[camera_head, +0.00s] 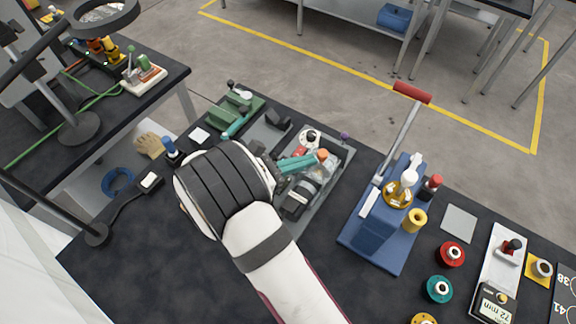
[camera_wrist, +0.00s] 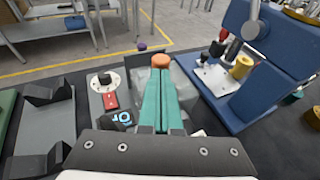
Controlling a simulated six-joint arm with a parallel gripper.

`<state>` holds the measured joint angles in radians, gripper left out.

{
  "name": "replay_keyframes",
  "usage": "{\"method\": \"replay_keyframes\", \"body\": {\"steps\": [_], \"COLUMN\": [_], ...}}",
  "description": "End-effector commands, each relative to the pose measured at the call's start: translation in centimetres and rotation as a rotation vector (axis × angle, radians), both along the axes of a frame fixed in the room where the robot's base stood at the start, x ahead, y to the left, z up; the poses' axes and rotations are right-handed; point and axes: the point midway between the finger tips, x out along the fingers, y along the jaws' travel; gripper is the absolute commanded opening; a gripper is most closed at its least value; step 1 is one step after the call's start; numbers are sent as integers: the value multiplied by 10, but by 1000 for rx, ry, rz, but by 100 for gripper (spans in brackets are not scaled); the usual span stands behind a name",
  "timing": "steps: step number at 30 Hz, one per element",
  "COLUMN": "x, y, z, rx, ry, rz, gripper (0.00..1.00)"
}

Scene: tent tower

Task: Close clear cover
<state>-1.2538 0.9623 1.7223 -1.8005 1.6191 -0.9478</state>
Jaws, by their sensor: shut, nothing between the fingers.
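The clear cover (camera_head: 327,170) is a see-through box-like piece on the grey base plate in the middle of the bench. It also shows in the wrist view (camera_wrist: 184,88), partly hidden behind my fingers. An orange knob (camera_head: 322,154) is at the cover's far side. My gripper (camera_head: 313,159) has teal fingers pressed together, with nothing between them. In the wrist view, the fingertips (camera_wrist: 160,76) are right in front of the orange knob (camera_wrist: 161,60); I cannot tell whether they touch it. The cover's exact angle is hard to make out.
A white dial (camera_head: 308,137) and a red switch (camera_wrist: 111,101) sit left of the cover. A blue press with a red-handled lever (camera_head: 370,232) stands to the right.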

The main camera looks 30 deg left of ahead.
Motion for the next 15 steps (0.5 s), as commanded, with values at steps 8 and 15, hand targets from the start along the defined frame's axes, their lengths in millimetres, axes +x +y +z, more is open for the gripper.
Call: {"method": "replay_keyframes", "body": {"steps": [8,15], "x": [3,12], "y": [-1,-1], "z": [0,0], "rx": [0,0], "ry": [0,0], "rz": [0,0], "gripper": [0,0]}}
